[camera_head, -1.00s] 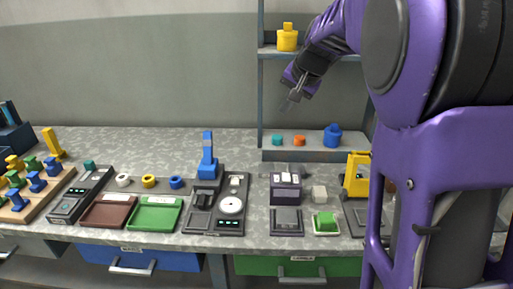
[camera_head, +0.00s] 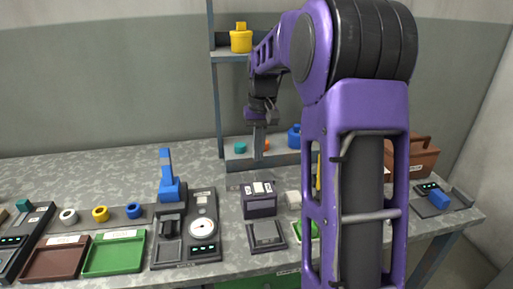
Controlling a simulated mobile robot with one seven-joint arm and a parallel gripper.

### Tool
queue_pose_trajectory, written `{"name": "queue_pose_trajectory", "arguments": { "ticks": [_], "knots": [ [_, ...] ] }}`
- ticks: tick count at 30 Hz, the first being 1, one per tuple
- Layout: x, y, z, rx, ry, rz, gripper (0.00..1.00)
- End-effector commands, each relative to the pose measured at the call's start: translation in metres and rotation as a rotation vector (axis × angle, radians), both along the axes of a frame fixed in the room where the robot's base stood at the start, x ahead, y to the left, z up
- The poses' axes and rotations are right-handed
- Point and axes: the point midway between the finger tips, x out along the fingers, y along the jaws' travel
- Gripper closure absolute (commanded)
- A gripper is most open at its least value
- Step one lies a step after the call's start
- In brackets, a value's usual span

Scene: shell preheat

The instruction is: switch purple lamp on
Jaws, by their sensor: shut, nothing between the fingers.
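A dark purple box (camera_head: 259,204) with light squares on its top stands near the middle of the bench. I cannot tell a separate purple lamp, or whether anything on this box is lit. A grey square plate (camera_head: 266,234) lies in front of it. My gripper (camera_head: 259,157) points down above and behind the box, apart from it. Its fingers are shut and empty.
A shelf with a yellow container (camera_head: 241,41), a teal piece (camera_head: 240,148) and a blue container (camera_head: 294,136) stands behind. A dial panel (camera_head: 202,229), a blue upright tool (camera_head: 169,180) and a green tray (camera_head: 115,253) are left. A brown basket (camera_head: 415,158) is right.

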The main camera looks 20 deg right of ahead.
Motion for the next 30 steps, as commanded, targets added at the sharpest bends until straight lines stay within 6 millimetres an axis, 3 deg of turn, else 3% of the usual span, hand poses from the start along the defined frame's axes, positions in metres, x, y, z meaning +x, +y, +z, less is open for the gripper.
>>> {"name": "queue_pose_trajectory", "arguments": {
  "ticks": [1,6,12,18,30],
  "knots": [
    [-0.001,0.001,-0.015,0.002,0.003,0.000,1.00],
    [0.000,0.003,-0.052,0.001,0.003,-0.001,1.00],
    [0.000,0.005,-0.082,0.001,0.001,-0.002,1.00],
    [0.001,0.005,-0.093,0.000,-0.001,-0.001,1.00],
    [0.001,0.006,-0.095,-0.008,0.002,0.000,1.00]
  ]
}}
